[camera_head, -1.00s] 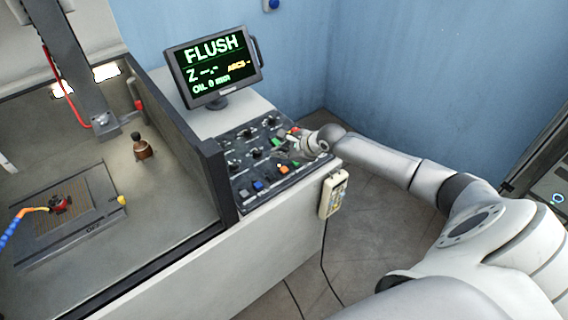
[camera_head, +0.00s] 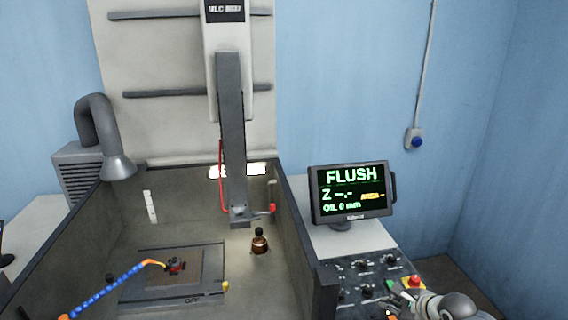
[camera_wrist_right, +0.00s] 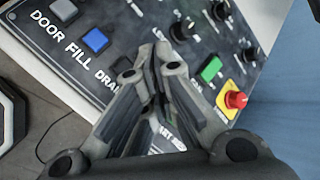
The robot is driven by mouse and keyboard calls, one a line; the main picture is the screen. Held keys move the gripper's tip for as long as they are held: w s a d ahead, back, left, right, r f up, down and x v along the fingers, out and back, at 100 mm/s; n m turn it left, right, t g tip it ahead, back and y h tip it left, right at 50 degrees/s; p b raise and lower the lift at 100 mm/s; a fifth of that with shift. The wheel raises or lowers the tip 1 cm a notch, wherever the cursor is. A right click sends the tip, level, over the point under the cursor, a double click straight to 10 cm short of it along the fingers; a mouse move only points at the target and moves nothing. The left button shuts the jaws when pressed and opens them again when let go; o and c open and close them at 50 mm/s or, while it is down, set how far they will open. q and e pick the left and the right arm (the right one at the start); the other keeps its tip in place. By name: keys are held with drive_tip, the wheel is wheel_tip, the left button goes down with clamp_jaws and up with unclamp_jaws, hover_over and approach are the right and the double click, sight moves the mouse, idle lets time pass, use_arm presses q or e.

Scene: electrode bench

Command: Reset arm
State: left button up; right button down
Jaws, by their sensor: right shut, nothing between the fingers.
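My right gripper (camera_head: 408,296) is at the lower right of the head view, over the control panel (camera_head: 345,268). In the right wrist view my right gripper (camera_wrist_right: 150,65) is shut and empty, its fingers in front of the panel. The panel carries a blue button (camera_wrist_right: 96,40), a green button (camera_wrist_right: 211,69), black knobs and a red knob (camera_wrist_right: 236,100) on a yellow base. The fingers hide part of the panel; I cannot tell whether they touch it. My left gripper is not in view.
A monitor (camera_head: 350,193) reading FLUSH stands behind the panel. To the left is a walled tank (camera_head: 215,285) with a brown bottle-like object (camera_head: 260,242), a blue hose (camera_head: 105,292) and a vertical machine head (camera_head: 232,130) above. Blue walls close off the back and right.

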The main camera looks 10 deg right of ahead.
drive_tip(key=s+a+f+n+g, duration=0.2)
drive_tip(key=s+a+n, duration=0.5)
drive_tip(key=s+a, duration=0.2)
drive_tip(key=s+a+f+n+g, duration=0.1)
drive_tip(key=s+a+f+n, duration=0.2)
drive_tip(key=s+a+n, duration=0.55)
drive_tip(key=s+d+r+n+g+h, duration=0.1)
drive_tip(key=s+d+r+n, duration=0.1)
drive_tip(key=s+n, duration=0.45)
drive_tip(key=s+d+r+n+g+h, duration=0.1)
drive_tip(key=s+r+n+h, duration=0.15)
drive_tip(key=s, duration=0.65)
wheel_tip(320, 180, down, 35)
drive_tip(key=s+g+b, duration=0.1)
drive_tip(key=s+b, duration=0.1)
drive_tip(key=b, duration=0.6)
drive_tip(key=s+d+f+b, duration=0.1)
drive_tip(key=s+f+b, duration=0.2)
drive_tip(key=s+f, duration=0.5)
drive_tip(key=s+d+f+g+b, duration=0.1)
drive_tip(key=s+d+f+b, duration=0.1)
drive_tip(key=s+f, duration=0.6)
wheel_tip(320, 180, down, 6)
drive_tip(key=shift+s+r+y+b, duration=0.2)
drive_tip(key=shift+y+b, duration=0.15)
drive_tip(key=shift+b, duration=0.4)
